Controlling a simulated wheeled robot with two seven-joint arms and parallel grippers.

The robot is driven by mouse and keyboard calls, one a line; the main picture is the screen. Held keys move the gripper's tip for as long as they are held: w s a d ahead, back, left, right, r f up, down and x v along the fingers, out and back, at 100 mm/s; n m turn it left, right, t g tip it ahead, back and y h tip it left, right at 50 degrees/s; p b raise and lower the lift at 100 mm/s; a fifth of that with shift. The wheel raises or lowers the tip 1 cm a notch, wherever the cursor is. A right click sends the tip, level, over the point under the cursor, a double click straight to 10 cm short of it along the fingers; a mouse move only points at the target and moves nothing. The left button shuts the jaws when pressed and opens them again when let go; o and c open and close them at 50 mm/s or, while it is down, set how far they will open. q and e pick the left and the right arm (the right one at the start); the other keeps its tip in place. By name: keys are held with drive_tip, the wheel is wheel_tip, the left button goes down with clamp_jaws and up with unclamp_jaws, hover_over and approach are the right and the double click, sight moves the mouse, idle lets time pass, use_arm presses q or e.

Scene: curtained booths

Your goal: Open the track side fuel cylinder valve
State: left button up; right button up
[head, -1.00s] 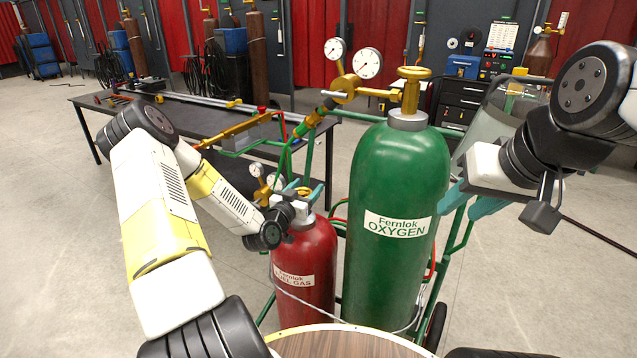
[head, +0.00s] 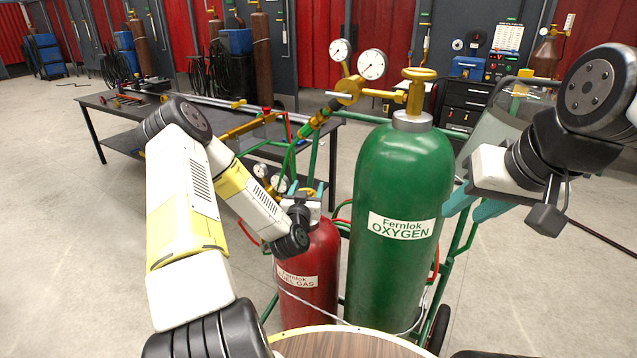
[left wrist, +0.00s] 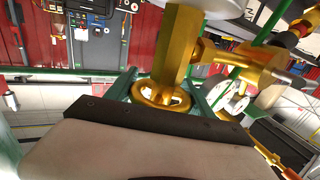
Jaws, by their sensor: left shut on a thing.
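The red fuel gas cylinder (head: 309,262) stands upright left of the larger green oxygen cylinder (head: 400,250). My left gripper (head: 309,198) is at the top of the red cylinder, and my wrist hides much of its valve. In the left wrist view, a gold ring-shaped handwheel (left wrist: 163,97) sits between the teal fingers of my left gripper (left wrist: 160,90), below a gold valve stem (left wrist: 180,45). The fingers are shut on the handwheel. My right gripper (head: 468,204) hangs right of the oxygen cylinder, its teal fingers apart and empty.
A green cart frame (head: 462,245) surrounds both cylinders. A dark workbench (head: 120,115) stands behind on the left. Floor is clear at left.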

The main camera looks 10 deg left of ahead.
use_arm(q)
drive_tip(key=o, duration=1.1)
drive_tip(key=s, duration=0.7)
drive_tip(key=shift+s+d, duration=0.15)
drive_tip(key=shift+s, duration=0.25)
